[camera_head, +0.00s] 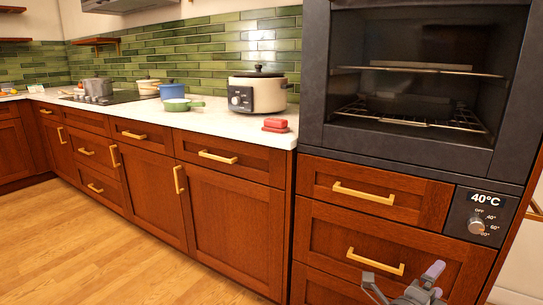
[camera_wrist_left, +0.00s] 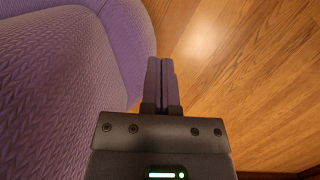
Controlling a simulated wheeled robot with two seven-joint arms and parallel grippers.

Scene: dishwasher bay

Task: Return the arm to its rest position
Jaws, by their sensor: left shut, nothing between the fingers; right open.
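My right gripper (camera_head: 402,278) shows at the bottom right of the head view, in front of the lower drawers beneath the oven. Its fingers are apart and I see nothing between them. My left gripper (camera_wrist_left: 161,70) shows in the left wrist view, its two fingers together with nothing held, above the wooden floor (camera_wrist_left: 240,70). The left arm does not show in the head view.
A dark open oven (camera_head: 410,140) stands at the right above wooden drawers (camera_head: 385,250) with brass handles. Floor at the left (camera_head: 60,240) is clear.

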